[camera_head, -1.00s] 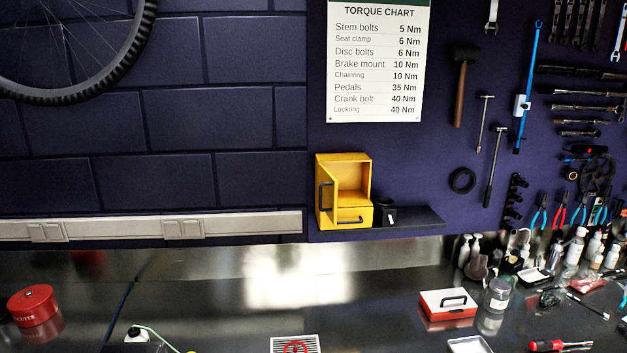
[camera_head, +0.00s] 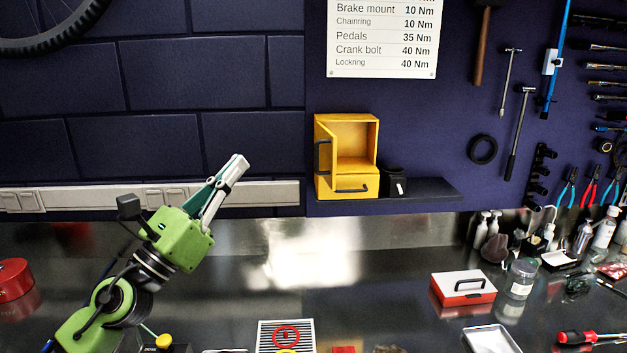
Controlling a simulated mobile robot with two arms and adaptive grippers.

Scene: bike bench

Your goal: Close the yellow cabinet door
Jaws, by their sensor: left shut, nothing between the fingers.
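The yellow cabinet (camera_head: 358,134) stands on a dark wall shelf right of the picture's middle. Its door (camera_head: 325,160) is open, swung out on the left side, with a dark handle on it. The upper compartment looks empty. A drawer (camera_head: 352,186) with a dark handle is below and looks shut. My left gripper (camera_head: 241,163) is shut and empty. It is to the left of the cabinet, apart from the door, pointing up and right. My right gripper is not in view.
A black cup-like container (camera_head: 394,182) stands on the shelf (camera_head: 430,189) close to the cabinet's right side. The metal bench below holds a red-and-white box (camera_head: 463,288) and a red round tin (camera_head: 14,280). Tools hang at right.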

